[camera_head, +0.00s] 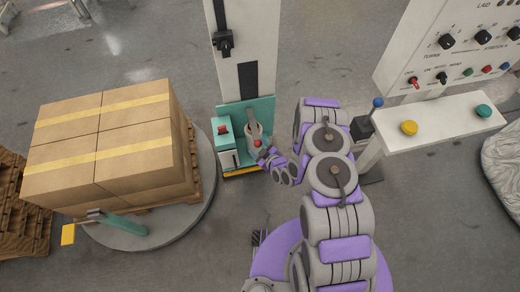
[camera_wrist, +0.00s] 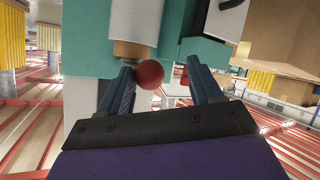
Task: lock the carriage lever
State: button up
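The teal carriage (camera_head: 245,115) sits low on the pale upright mast. A red ball knob (camera_head: 257,143), which looks like the end of the carriage lever, shows at the front of the carriage beside a grey roller. In the wrist view the red knob (camera_wrist: 150,74) is between my two fingers, close to the left one. I cannot tell whether that finger touches it. My gripper (camera_wrist: 160,68) is open, with a clear gap between the knob and the right finger. In the head view my gripper (camera_head: 264,153) is right at the knob. The lever's shaft is hidden.
Stacked cardboard boxes (camera_head: 110,142) stand on a round turntable (camera_head: 200,205) at left. A white control panel (camera_head: 450,50) with knobs and buttons is at upper right, above a white shelf (camera_head: 450,122). Bare grey floor lies behind the mast.

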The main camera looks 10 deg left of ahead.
jog(key=shift+d+f, duration=0.55)
jog(key=shift+d, duration=0.05)
jog(key=r+p+v, duration=0.1)
jog(key=p+v, duration=0.1)
jog(key=v, duration=1.5)
jog(key=shift+a+p, duration=0.2)
jog(key=shift+p, duration=0.2)
jog(key=shift+a+r, duration=0.1)
